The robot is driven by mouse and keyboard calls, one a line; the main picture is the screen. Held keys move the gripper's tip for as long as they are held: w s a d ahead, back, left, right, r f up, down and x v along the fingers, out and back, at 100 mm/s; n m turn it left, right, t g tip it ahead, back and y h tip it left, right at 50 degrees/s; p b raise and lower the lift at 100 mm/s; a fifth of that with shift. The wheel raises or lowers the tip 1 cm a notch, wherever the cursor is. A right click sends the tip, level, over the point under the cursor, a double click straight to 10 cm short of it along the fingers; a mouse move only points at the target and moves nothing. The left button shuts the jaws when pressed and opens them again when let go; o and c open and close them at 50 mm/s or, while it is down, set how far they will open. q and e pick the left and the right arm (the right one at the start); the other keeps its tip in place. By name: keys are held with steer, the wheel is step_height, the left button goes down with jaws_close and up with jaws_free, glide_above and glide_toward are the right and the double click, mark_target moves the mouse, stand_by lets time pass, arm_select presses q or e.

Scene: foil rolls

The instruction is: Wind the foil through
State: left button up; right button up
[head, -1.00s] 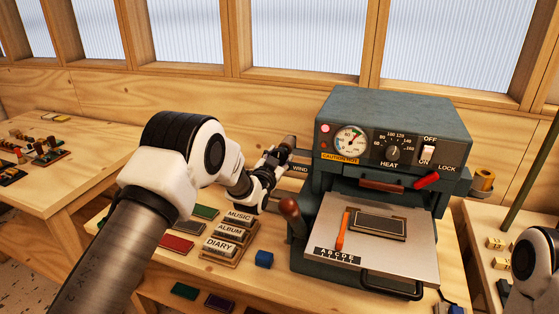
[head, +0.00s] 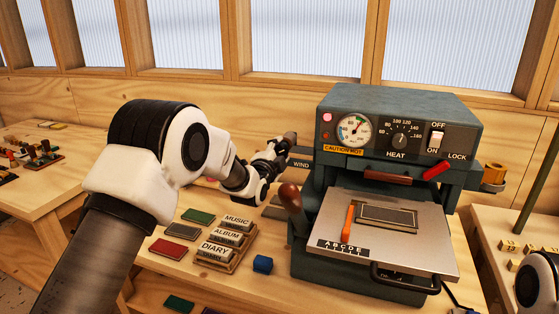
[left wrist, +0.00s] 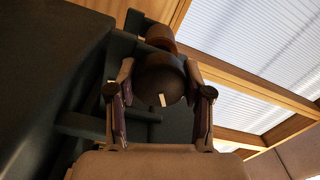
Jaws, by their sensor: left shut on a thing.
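The dark green press (head: 395,120) stands on the wooden bench, with a WIND label (head: 301,164) on its left side. My left gripper (head: 282,150) is at that side, beside the label. In the left wrist view its two fingers (left wrist: 160,98) are shut on a dark brown round knob (left wrist: 158,72) with a pale mark on its face. A gold foil roll (head: 492,176) sits at the press's right side. Any foil inside the press is hidden. My right gripper is out of view; only part of my right arm shows at the right edge.
A metal plate (head: 440,245) with a dark framed cover and an orange strip sticks out in front. A brown-knobbed lever (head: 290,195) stands at left.

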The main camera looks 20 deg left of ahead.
arm_select(q)
steer(key=m+b, duration=0.2)
steer(key=m, duration=0.2)
steer(key=shift+f+b, duration=0.15)
steer(key=shift+b, duration=0.25)
steer(key=shift+m+b, duration=0.55)
steer(key=shift+m, duration=0.75)
steer(key=shift+r, duration=0.2)
steer(key=o, duration=1.2)
steer(key=shift+f, duration=0.1)
steer(key=s, duration=1.2)
steer(key=shift+a, duration=0.2)
